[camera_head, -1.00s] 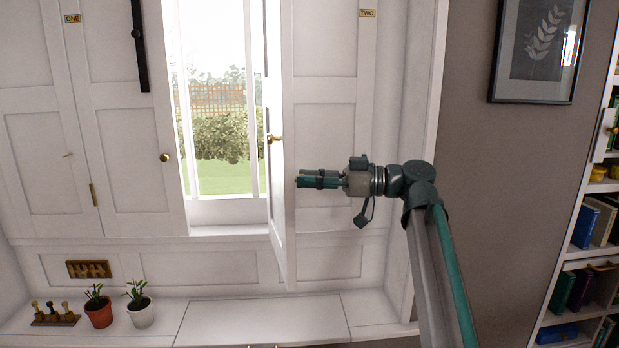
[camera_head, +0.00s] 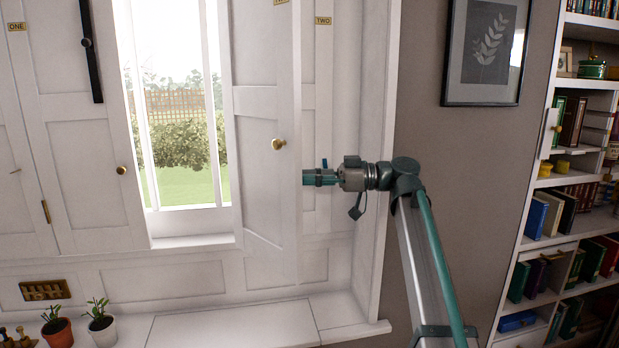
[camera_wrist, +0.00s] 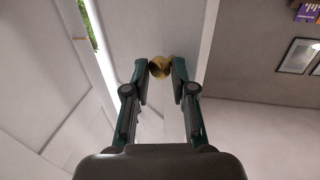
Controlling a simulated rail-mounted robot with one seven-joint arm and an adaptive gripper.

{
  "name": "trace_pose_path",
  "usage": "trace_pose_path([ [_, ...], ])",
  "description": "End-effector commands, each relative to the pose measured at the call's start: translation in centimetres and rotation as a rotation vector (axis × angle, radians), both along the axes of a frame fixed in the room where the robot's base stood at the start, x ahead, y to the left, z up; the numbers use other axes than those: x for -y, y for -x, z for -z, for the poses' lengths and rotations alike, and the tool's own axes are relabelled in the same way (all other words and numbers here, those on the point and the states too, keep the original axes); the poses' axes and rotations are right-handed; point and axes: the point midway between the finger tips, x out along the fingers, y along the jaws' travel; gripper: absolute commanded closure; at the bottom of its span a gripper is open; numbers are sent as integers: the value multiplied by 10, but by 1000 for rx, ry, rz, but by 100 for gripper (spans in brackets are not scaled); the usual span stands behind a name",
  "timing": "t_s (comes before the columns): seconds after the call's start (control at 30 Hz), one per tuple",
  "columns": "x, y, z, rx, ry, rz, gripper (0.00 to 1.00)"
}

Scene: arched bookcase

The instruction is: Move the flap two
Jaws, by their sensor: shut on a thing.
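The white panelled shutter flap (camera_head: 262,110) stands swung out beside the window, its face angled toward the head camera. A brass knob (camera_head: 278,144) is on its visible face. A TWO label (camera_head: 323,20) is on the white panel just right of the flap; another label, cut off, is at the flap's top. My gripper (camera_head: 310,178) reaches the flap's right edge, its fingertips hidden behind it. In the wrist view, my gripper (camera_wrist: 160,72) is shut on a brass knob (camera_wrist: 160,67) on a white panel. I cannot tell whether both views show the same knob.
The left shutter (camera_head: 85,150) has a brass knob and a black bar. Potted plants (camera_head: 57,328) stand on the sill (camera_head: 235,325) at lower left. A framed picture (camera_head: 485,55) hangs on the grey wall. A full bookcase (camera_head: 575,215) stands at the right.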

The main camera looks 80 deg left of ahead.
Motion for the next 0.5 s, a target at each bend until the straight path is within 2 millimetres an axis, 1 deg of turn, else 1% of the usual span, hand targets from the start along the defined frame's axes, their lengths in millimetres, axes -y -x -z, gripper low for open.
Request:
trace_pose_path([
  [0.03,-14,6,-5,-10,-3,21,100],
  [0.17,-14,6,-5,-10,-3,21,100],
  [0.2,-15,6,-5,-10,-3,21,72],
  [0.27,-14,6,-6,-10,-3,22,62],
  [0.3,-14,6,-6,-11,-4,22,55],
  [0.33,-14,5,-5,-11,-3,22,52],
  [0.5,-12,5,-5,-11,-3,23,52],
])
